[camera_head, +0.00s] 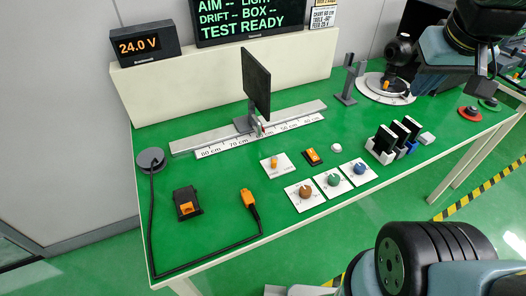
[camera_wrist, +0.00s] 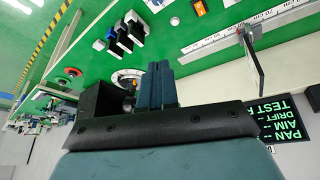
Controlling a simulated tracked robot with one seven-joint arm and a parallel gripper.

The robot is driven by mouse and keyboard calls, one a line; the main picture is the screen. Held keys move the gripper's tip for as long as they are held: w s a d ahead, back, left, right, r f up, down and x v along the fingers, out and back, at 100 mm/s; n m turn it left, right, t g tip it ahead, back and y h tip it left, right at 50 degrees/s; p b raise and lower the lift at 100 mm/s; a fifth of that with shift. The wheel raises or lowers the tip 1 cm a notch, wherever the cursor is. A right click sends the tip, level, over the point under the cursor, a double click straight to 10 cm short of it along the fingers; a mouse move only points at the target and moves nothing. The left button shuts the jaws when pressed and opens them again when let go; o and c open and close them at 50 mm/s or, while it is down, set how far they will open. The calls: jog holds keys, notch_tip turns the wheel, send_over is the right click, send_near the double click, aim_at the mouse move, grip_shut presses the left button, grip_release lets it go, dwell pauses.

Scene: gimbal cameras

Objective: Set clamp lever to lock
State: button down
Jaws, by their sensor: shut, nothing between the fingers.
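Two small orange pieces could be the clamp lever, and I cannot tell which is. One orange lever (camera_head: 274,162) stands on a white plate on the green bench. The other orange piece (camera_head: 386,84) sits at the round turntable (camera_head: 372,92) at the back right, below a black camera (camera_head: 400,48). My gripper (camera_wrist: 157,68) shows in the wrist view with its blue-grey fingers together and nothing between them. It is raised near the turntable (camera_wrist: 124,77), which is partly hidden behind the fingers. Lock markings are too small to read.
A black panel (camera_head: 256,82) stands on a scaled rail (camera_head: 190,143). Three knobs, brown (camera_head: 306,192), green (camera_head: 333,180) and blue (camera_head: 359,169), sit near the front edge. Black upright modules (camera_head: 385,138) stand to their right. A black cable (camera_head: 151,220) crosses the left end.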

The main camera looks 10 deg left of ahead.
jog(key=w+a+f+n+g+h, duration=0.2)
jog(key=w+a+f+n+g, duration=0.15)
jog(key=w+a+n, duration=0.35)
jog(key=n+t+h, duration=0.1)
jog(key=n+h, duration=0.3)
jog(key=n, duration=0.7)
send_over(272, 165)
jog(key=s+a, duration=0.2)
jog(key=s, duration=0.1)
notch_tip(272, 165, down, 14)
jog(key=s+a+f+n+t+h, duration=0.1)
jog(key=s+a+f+n+t, duration=0.2)
jog(key=a+f, duration=0.6)
jog(key=s+a+n, duration=0.1)
jog(key=s+n, duration=0.1)
jog(key=shift+s+n+h, duration=0.2)
jog(key=shift+n+h, duration=0.1)
jog(key=shift+n, duration=0.1)
jog(key=shift+w+d+f, duration=0.1)
jog(key=shift+f, duration=0.05)
jog(key=x, duration=0.9)
jog(key=w+d, duration=0.2)
jog(key=shift+d+f, duration=0.2)
jog(key=shift+d, duration=0.1)
jog(key=shift+w+d, duration=0.4)
jog(key=shift+d, duration=0.15)
